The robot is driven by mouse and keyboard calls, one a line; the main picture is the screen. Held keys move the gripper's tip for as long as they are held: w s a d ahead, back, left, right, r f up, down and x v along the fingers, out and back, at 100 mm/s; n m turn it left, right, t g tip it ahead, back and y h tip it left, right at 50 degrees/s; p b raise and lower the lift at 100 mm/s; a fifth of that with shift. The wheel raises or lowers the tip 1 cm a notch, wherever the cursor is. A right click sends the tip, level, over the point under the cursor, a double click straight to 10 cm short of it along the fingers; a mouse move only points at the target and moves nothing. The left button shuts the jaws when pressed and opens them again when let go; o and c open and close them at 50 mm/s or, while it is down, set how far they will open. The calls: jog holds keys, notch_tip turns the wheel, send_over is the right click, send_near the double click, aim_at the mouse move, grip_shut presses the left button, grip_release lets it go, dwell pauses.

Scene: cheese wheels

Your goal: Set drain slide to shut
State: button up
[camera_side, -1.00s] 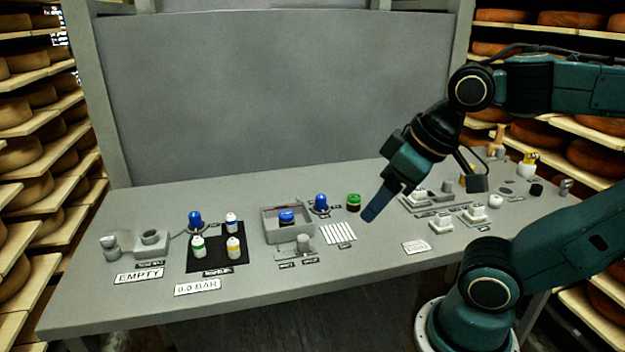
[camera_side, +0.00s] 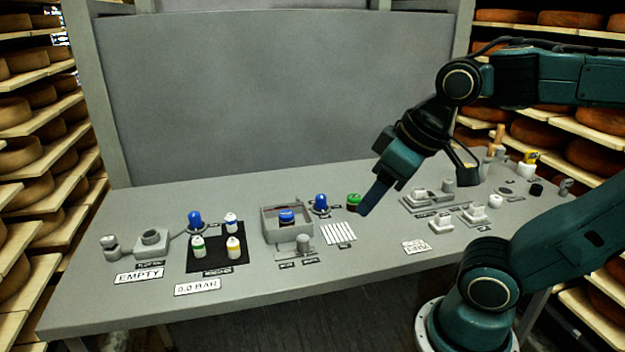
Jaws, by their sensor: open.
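The drain slide appears to be the low grey track (camera_side: 284,253) in front of the grey tray, with an upright grey knob (camera_side: 303,243) toward its right end. Two small labels lie in front of the track; their words are too small to read. My gripper (camera_side: 366,207) is open and empty, pointing down and left above the table. In the picture it is right of and above the knob, clear of it, close to a green-capped jar (camera_side: 354,200) that it partly overlaps in view. I cannot tell whether it touches the jar.
A grey tray (camera_side: 268,228) with a blue-capped jar stands behind the slide. A white striped patch (camera_side: 338,233) lies right of it. A black mat (camera_side: 205,264) with several small bottles is left. White blocks (camera_side: 441,224) stand right. The front table strip is clear.

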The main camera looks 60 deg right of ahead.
jog(key=w+d+f+m+g, duration=0.1)
jog(key=w+d, duration=0.1)
jog(key=w, duration=0.3)
jog(key=w+d+f+g, duration=0.1)
jog(key=w+d+g, duration=0.1)
jog(key=w, duration=0.4)
jog(key=m+g, duration=0.1)
jog(key=g, duration=0.1)
send_over(303, 236)
notch_tip(303, 236, down, 9)
jog(key=shift+f, duration=0.15)
jog(key=shift+f, duration=0.1)
notch_tip(303, 236, down, 14)
jog(key=shift+r, duration=0.25)
jog(key=shift+c, duration=0.4)
